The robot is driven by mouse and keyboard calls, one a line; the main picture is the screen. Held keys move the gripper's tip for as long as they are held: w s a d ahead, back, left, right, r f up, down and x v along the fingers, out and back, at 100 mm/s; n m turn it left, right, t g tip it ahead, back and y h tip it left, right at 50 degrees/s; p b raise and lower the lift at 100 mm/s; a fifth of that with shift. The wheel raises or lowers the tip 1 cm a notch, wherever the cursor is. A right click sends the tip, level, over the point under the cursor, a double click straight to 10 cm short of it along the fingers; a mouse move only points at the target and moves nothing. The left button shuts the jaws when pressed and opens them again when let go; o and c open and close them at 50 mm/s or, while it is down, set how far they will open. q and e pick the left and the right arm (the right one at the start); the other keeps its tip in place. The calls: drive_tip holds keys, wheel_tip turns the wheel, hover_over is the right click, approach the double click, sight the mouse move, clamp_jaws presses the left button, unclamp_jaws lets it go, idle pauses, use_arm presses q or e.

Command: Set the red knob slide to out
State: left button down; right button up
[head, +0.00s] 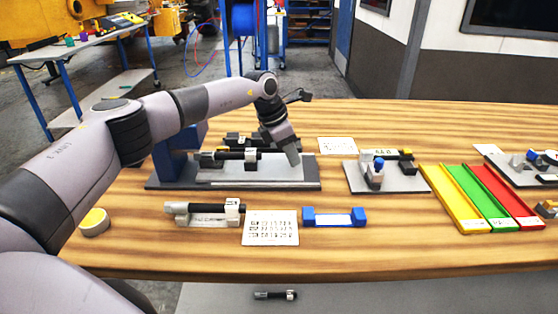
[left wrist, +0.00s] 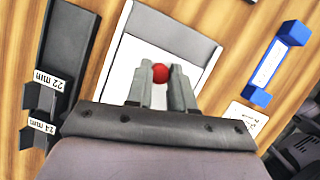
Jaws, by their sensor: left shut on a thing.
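The red knob (left wrist: 160,73) shows in the left wrist view, round and small, between the fingertips of my left gripper (left wrist: 161,75). The fingers are shut on it from both sides. It sits over a pale plate (left wrist: 143,60) set in a grey frame (left wrist: 188,30). In the head view my left gripper (head: 293,158) points down at the right part of a grey base (head: 235,173) on the table; the knob is hidden there behind the fingers. Any in or out marking is not readable. My right gripper is not in view.
A blue-ended block (head: 307,216), a printed card (head: 270,228) and a grey gauge-like piece (head: 180,209) lie in front. A grey fixture with a blue knob (head: 379,163) and yellow, green and red trays (head: 455,200) stand right.

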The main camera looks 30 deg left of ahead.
use_arm(q)
drive_tip(key=shift+w+d+r+b, duration=0.15)
drive_tip(key=shift+w+d, duration=0.35)
drive_tip(key=shift+d, duration=0.15)
drive_tip(key=shift+w+d+r+b, duration=0.15)
drive_tip(key=shift+w+d, duration=0.3)
drive_tip(key=shift+d, duration=0.15)
drive_tip(key=shift+w+d, duration=0.2)
drive_tip(key=shift+d, duration=0.2)
drive_tip(key=c, duration=1.3)
unclamp_jaws()
drive_tip(key=shift+d, duration=0.1)
drive_tip(key=o, duration=0.3)
drive_tip(key=shift+f, duration=0.1)
